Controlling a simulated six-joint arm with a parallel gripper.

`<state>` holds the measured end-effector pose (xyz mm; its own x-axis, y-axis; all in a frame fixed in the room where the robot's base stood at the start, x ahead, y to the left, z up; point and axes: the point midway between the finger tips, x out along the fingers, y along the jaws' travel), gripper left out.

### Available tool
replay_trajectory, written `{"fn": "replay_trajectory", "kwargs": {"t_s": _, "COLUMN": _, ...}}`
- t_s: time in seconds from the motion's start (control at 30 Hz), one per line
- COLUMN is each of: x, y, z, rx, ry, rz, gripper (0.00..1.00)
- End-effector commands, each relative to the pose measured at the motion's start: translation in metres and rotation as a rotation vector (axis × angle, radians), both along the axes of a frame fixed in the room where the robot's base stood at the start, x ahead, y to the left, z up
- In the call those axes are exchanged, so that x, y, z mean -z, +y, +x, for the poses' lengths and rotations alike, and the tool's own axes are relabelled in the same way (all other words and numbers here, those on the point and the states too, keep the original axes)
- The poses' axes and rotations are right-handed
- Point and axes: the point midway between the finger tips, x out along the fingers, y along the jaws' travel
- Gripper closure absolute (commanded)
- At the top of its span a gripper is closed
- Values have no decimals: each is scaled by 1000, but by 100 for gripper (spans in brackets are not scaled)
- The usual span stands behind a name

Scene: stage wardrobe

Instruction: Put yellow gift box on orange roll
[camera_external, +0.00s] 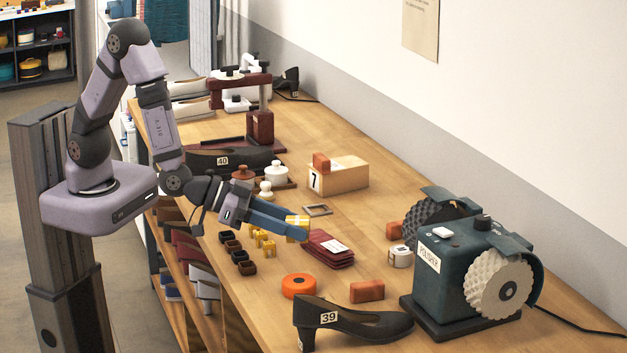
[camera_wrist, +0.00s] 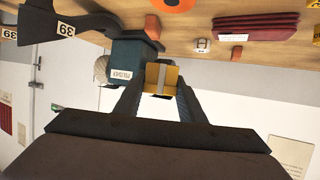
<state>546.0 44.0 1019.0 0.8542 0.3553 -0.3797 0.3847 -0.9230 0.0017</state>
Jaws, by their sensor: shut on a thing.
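The yellow gift box (camera_external: 297,226), with a pale ribbon band, is between the blue fingers of my gripper (camera_external: 291,229), which are shut on it. In the wrist view the gift box (camera_wrist: 161,78) sits between the fingertips of my gripper (camera_wrist: 160,90). It appears held above the bench. The orange roll (camera_external: 299,286) lies flat on the bench, nearer the camera than the box and apart from it. The orange roll also shows at the top edge of the wrist view (camera_wrist: 172,3), partly cut off.
A black shoe marked 39 (camera_external: 352,322) stands just in front of the roll. A brick-coloured block (camera_external: 367,291) lies right of it, and the polisher (camera_external: 455,275) stands farther right. Dark red folded cloths (camera_external: 328,249) lie behind the roll. Small dark cups (camera_external: 240,256) line the left edge.

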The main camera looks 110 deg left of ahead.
Motion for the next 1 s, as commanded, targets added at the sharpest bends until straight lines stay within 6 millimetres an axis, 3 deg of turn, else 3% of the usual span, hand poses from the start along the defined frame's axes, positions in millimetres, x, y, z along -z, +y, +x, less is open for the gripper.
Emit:
{"fn": "replay_trajectory", "kwargs": {"t_s": 0.27, "x": -3, "y": 2, "z": 2, "rx": 2, "ry": 4, "rz": 1, "gripper": 86}}
{"fn": "replay_trajectory", "kwargs": {"t_s": 0.7, "x": 47, "y": 2, "z": 2, "rx": 2, "ry": 7, "rz": 1, "gripper": 86}}
{"fn": "replay_trajectory", "kwargs": {"t_s": 1.0, "x": 57, "y": 2, "z": 3, "rx": 3, "ry": 2, "rz": 0, "gripper": 86}}
